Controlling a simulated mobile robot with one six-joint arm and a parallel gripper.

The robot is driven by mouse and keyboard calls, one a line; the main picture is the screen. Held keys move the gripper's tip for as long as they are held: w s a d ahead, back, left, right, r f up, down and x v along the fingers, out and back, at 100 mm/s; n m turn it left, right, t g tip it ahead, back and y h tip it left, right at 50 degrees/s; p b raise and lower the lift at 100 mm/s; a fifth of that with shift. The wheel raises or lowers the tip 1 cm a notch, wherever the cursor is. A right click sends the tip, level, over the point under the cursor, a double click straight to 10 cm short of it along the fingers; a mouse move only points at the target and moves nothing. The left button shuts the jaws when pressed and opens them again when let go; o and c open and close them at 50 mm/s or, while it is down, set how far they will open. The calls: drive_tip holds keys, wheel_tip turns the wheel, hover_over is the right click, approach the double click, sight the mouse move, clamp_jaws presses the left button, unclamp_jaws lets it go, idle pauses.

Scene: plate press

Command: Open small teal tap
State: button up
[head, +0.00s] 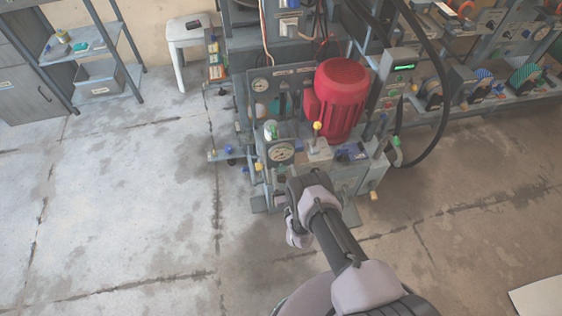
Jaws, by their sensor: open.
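The press unit (338,178) stands on the floor at the centre of the head view, with a red motor (342,92) on top. A small teal-blue part (381,122) shows just right of the motor. Another teal spot shows on the panel to the motor's left (275,106). Both are too small for me to tell which is the tap, or how its handle is turned. My gripper (281,203) is at the unit's front, below the round gauge. It is open and I see nothing in it. My arm hides part of the unit's lower front.
A gauge (281,152), a yellow-knobbed lever (318,128) and a black hose (440,110) crowd the unit. A bench with reels (480,98) stands at right, a white stool (190,40) and shelf (92,88) at the back left. The left floor is clear.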

drive_tip(key=shift+w, duration=0.1)
drive_tip(key=shift+c, duration=0.5)
clamp_jaws()
drive_tip(key=shift+r, duration=0.1)
